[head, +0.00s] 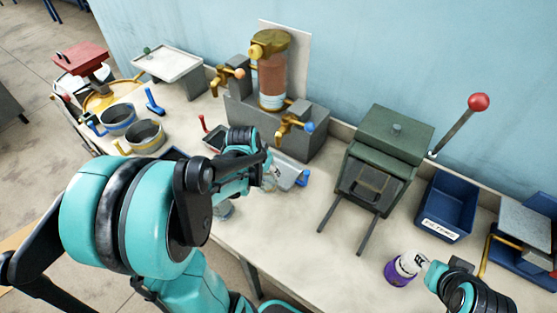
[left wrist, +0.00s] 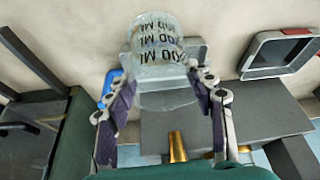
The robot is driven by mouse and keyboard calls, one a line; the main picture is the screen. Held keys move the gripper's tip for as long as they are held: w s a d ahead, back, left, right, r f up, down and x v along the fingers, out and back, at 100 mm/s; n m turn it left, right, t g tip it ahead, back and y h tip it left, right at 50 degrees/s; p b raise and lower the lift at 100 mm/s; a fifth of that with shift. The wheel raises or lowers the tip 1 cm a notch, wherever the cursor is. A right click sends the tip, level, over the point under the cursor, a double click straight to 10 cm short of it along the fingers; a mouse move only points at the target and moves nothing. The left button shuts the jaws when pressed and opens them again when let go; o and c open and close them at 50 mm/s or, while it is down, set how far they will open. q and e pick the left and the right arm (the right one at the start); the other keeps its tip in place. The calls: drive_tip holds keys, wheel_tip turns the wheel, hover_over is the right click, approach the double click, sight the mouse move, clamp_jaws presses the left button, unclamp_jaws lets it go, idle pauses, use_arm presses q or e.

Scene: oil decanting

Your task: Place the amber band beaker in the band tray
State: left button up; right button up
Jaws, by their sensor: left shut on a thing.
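My left gripper (head: 266,176) is over the middle of the bench. It is shut on a clear beaker with black volume marks, which shows between the fingers in the left wrist view (left wrist: 158,42). I cannot make out an amber band on this beaker. Behind it is a grey tray with a blue handle (head: 303,178). A dark tray with a red handle (left wrist: 285,52) lies beside it, partly hidden by my arm in the head view. My right gripper (head: 444,272) is at the lower right, beside a purple and white container (head: 402,268); its fingers are unclear.
A grey tap stand (head: 305,140) with a brown-filled cylinder is behind the left gripper. A green press (head: 385,150) with a red-knobbed lever stands right of it. Metal cups with blue (head: 117,118) and yellow (head: 146,136) handles stand left. A blue bin (head: 447,205) is right.

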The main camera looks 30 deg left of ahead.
use_arm(q)
drive_tip(key=w+f+b, duration=0.1)
drive_tip(key=w, duration=0.2)
drive_tip(key=w+f, duration=0.1)
drive_tip(key=w, duration=0.2)
drive_tip(key=w+f+b, duration=0.1)
drive_tip(key=w, duration=0.2)
drive_tip(key=shift+a+f+b, duration=0.3)
drive_tip(key=shift+b, duration=0.05)
drive_tip(key=shift+s+f, duration=0.1)
drive_tip(key=o, duration=1.7)
